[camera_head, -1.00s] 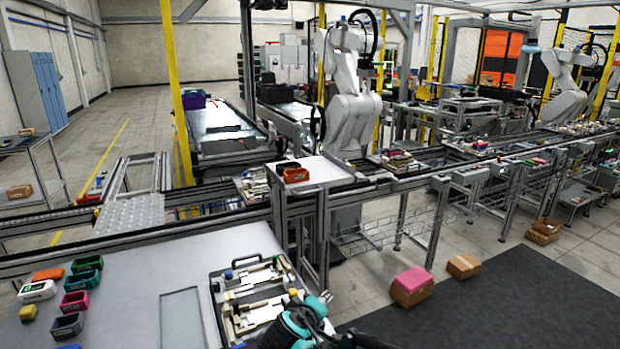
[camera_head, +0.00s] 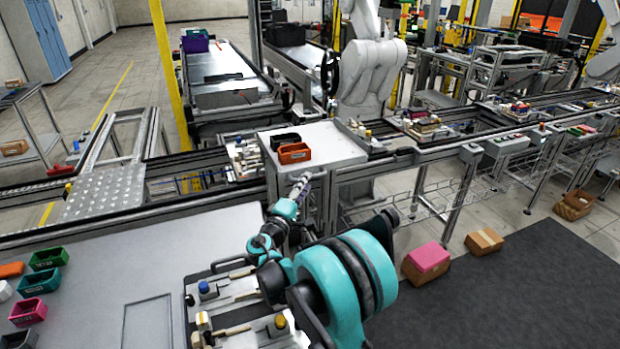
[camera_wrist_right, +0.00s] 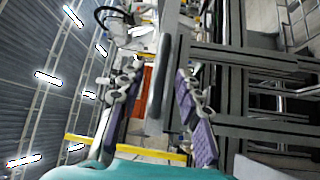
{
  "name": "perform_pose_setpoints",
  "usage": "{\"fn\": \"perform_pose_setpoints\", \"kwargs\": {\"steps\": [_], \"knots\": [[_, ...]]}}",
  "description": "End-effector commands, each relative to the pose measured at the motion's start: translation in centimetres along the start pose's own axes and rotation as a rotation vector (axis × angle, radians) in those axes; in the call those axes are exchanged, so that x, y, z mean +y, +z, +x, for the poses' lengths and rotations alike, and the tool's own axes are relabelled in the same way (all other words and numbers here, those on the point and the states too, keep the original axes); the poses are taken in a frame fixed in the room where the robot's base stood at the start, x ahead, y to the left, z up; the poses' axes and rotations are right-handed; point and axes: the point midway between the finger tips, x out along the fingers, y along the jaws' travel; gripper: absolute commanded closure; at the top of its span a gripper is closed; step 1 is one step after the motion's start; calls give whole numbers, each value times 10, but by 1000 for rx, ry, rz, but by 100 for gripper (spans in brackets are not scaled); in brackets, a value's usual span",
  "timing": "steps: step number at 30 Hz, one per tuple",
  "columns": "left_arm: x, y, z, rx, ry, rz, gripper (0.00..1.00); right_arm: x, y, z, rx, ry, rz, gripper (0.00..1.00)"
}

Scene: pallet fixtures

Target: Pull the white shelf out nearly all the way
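The white shelf (camera_head: 342,146) sits at the corner of the conveyor frame in the head view, with two small bins on it. My right arm reaches up from the bottom, and my right gripper (camera_head: 302,186) is near the shelf's front left side. In the right wrist view, its two purple-padded fingers (camera_wrist_right: 160,112) are spread apart. A grey bar shows between them in the picture; I cannot tell whether it touches either finger. The shelf itself is not clearly recognisable in that view. My left gripper is not in view.
A black bin (camera_head: 285,141) and an orange bin (camera_head: 294,153) stand on the shelf. My right arm partly covers a fixture tray (camera_head: 190,312) on the front table. Several coloured bins stand at the left. A pink-topped box (camera_head: 427,260) is on the floor.

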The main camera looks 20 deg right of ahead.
Motion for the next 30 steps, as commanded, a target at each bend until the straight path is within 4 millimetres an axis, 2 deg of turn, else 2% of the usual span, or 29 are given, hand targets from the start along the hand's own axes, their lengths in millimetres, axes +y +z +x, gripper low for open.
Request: {"fn": "perform_pose_setpoints", "kwargs": {"steps": [3, 7, 17, 19, 21, 22, 30], "knots": [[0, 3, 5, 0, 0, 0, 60, -2, 1, 19, -3, 0, 0, 66], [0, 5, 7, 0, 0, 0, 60, -1, 1, 33, -2, -1, 0, 66], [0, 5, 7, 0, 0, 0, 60, 0, 0, 38, 0, -1, 0, 66], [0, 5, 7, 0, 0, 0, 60, 0, 0, 38, 0, -1, 0, 79], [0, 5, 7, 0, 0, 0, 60, 0, 0, 38, 0, -1, 0, 98], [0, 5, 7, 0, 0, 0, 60, 0, 0, 38, 0, -1, 0, 100], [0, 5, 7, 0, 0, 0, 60, 0, 1, 37, 0, -2, 0, 100]]}}
